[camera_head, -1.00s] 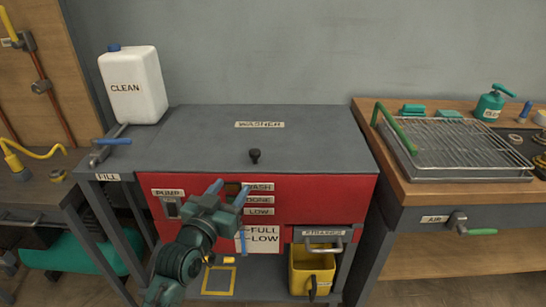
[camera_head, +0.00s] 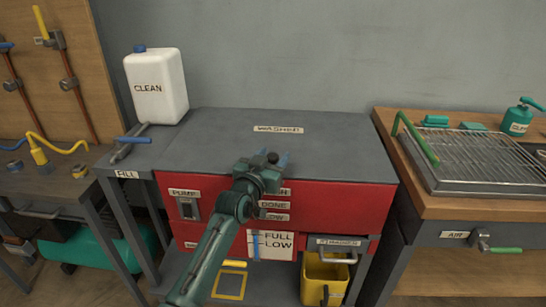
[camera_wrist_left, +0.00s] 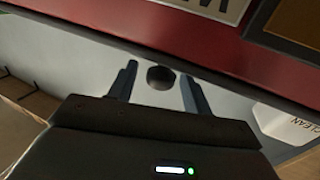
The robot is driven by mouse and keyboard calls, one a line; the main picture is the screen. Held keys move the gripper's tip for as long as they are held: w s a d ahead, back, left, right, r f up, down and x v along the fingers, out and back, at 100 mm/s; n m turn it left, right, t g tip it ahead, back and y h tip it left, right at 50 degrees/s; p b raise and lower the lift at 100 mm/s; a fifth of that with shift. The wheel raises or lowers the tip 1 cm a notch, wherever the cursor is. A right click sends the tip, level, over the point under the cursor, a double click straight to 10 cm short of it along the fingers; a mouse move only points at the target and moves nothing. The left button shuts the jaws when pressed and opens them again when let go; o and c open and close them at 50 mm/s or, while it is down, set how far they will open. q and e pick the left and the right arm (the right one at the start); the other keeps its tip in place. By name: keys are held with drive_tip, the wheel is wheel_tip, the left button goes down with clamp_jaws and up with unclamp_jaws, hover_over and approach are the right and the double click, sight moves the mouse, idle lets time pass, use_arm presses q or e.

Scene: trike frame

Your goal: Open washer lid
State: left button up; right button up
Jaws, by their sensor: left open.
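The washer's grey lid (camera_head: 330,150) lies flat and closed on top of the red cabinet (camera_head: 350,205). A small dark knob (camera_head: 272,157) stands near the lid's front edge. My left gripper (camera_head: 268,160) is at the front edge of the lid, by the knob, and partly covers the red panel's labels. In the left wrist view the gripper (camera_wrist_left: 160,88) is open, and the knob (camera_wrist_left: 160,77) shows between its two fingers with gaps on both sides. I cannot tell whether the fingers are level with the knob. My right gripper does not show.
A white CLEAN jug (camera_head: 157,87) stands at the lid's back left, with a blue-handled FILL valve (camera_head: 131,140) in front. A yellow bucket (camera_head: 325,277) sits below at right. A bench with a wire rack (camera_head: 480,160) stands to the right. The lid's top is clear.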

use_arm(q)
drive_tip(key=shift+w+d, duration=0.15)
drive_tip(key=shift+w, duration=0.2)
clamp_jaws()
idle(0.4)
